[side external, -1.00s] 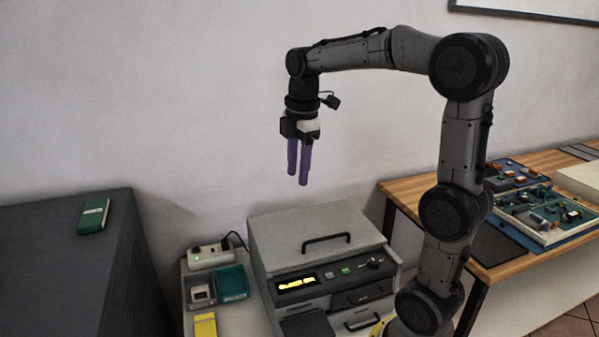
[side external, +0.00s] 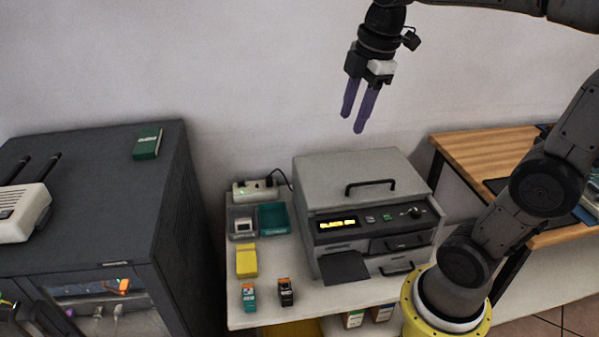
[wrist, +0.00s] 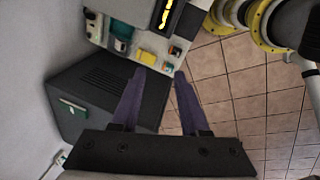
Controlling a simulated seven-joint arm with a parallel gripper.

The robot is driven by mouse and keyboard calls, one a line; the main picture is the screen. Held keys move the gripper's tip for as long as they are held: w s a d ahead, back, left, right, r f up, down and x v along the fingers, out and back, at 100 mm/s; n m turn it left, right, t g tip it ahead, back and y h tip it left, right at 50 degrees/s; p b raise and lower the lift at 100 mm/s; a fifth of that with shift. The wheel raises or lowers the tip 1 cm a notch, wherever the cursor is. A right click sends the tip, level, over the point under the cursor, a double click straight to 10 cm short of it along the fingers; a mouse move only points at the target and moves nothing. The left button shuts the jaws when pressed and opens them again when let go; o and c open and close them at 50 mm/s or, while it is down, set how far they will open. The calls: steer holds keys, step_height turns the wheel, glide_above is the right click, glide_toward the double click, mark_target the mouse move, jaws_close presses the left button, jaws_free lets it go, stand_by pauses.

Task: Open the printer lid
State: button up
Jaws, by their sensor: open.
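The printer is a grey box with its flat lid (side external: 325,172) shut. A dark bar handle (side external: 370,186) stands on the lid near its front edge. Below it is a dark front panel (side external: 390,218) with a lit yellow display. My gripper (side external: 352,122) hangs in the air above the printer's back part, its two purple fingers apart, pointing down and touching nothing. In the wrist view my gripper (wrist: 160,74) is open and empty. Only part of the printer's front, with the yellow display (wrist: 166,14), shows there at the top edge; the handle is not visible.
The white table holds a power strip (side external: 255,190), a teal tray (side external: 273,219), a yellow box (side external: 247,261) and small cartridges (side external: 286,292) left of the printer. A dark cabinet (side external: 100,215) stands further left. A wooden table (side external: 475,160) is at right. Open air surrounds my gripper.

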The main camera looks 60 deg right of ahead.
steer(key=s+a+f+m+t, duration=0.3)
steer(key=s+a+f+m, duration=0.3)
steer(key=s+m, duration=0.4)
steer(key=shift+s+a+f+m+y, duration=0.2)
steer(key=shift+a+f+m+y, duration=0.1)
steer(key=shift+f+m, duration=0.65)
